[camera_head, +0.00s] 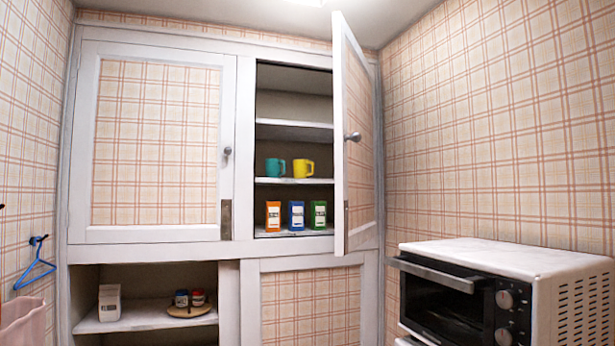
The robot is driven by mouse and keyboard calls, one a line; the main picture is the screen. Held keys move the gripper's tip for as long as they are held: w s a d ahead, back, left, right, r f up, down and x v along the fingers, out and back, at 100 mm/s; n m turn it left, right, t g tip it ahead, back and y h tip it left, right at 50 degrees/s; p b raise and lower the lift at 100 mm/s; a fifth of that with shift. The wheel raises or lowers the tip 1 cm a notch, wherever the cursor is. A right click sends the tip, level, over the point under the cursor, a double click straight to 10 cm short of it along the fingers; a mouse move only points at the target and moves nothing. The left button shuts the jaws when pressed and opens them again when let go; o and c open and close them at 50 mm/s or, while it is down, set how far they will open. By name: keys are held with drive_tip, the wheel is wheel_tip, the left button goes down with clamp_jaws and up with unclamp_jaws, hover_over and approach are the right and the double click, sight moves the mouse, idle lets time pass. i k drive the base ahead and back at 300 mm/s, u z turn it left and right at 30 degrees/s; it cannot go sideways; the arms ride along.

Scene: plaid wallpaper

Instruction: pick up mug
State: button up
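Two mugs stand upright side by side on a shelf (320,181) inside the open upper right cupboard. The left one is a teal mug (275,168) and the right one is a yellow mug (301,168). The yellow mug's handle points right, close to the open door's edge. The teal mug's handle also appears to be on its right side. No part of my gripper shows in the view.
The cupboard door (360,130) stands open toward me, right of the mugs. Orange (273,216), blue (296,215) and green (319,214) boxes stand one shelf lower. A toaster oven (500,258) is at the right. The lower left shelf (140,320) holds jars.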

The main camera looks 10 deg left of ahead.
sight(301, 167)
drive_tip(key=u, duration=1)
drive_tip(key=i, duration=1.75)
drive_tip(key=u, duration=0.1)
